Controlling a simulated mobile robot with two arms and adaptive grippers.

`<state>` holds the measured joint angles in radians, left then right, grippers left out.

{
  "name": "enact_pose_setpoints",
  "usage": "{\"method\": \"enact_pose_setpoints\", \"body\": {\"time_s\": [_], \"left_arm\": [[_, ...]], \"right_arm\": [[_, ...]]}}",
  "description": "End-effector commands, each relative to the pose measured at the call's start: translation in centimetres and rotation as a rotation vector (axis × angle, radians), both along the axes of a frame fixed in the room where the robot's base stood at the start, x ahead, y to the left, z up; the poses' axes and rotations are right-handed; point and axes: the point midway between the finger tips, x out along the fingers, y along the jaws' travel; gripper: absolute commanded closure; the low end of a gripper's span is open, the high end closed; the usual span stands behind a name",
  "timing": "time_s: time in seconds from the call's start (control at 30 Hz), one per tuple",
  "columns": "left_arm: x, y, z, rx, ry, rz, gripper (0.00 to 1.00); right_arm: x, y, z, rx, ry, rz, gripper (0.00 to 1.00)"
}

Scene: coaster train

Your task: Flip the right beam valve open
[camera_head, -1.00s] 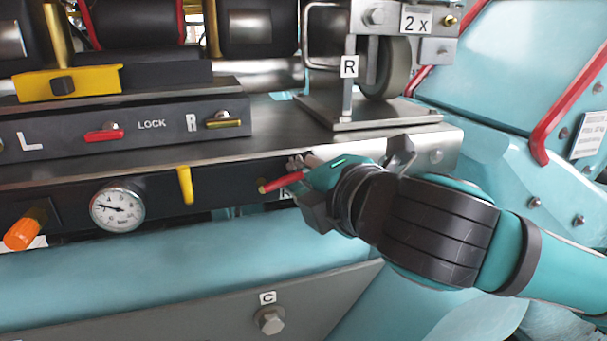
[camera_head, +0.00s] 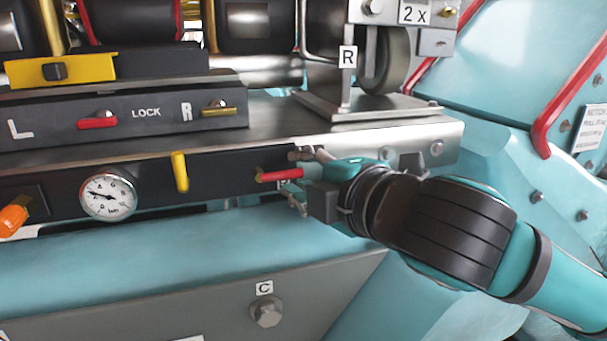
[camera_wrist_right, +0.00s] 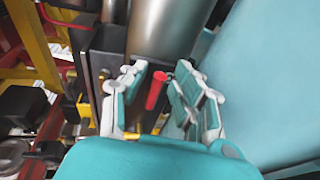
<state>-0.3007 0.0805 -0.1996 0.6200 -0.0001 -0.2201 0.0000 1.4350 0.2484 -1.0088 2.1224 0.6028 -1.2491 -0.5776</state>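The right beam valve has a red handle (camera_head: 278,175) on the black front face of the beam. In the right wrist view the red handle (camera_wrist_right: 155,90) shows between the spread fingers (camera_wrist_right: 160,97), with gaps visible on both sides. The gripper looks open and not clamped on the handle. My left gripper is out of view.
A yellow handle (camera_head: 180,171) hangs down on the same beam, left of the red one. A pressure gauge (camera_head: 108,197) and an orange knob (camera_head: 13,219) are farther left. Above is a lock panel (camera_head: 150,115). A wheel bracket marked R (camera_head: 347,60) stands above the gripper.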

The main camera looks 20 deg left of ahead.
Motion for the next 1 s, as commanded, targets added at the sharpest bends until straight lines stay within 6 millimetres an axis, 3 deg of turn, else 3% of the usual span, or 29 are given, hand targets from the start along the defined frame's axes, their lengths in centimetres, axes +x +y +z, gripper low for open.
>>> {"method": "enact_pose_setpoints", "body": {"time_s": [0.37,0.8,1.0], "left_arm": [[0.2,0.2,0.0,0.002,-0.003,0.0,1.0],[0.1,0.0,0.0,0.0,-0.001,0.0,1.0],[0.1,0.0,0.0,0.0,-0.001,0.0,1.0]], "right_arm": [[-0.3,-0.4,0.1,-0.001,-0.001,0.0,0.64],[-6.0,-6.4,1.7,-0.002,-0.004,-0.001,0.64],[-7.7,-8.1,2.1,-0.001,-0.002,-0.001,0.64]]}}
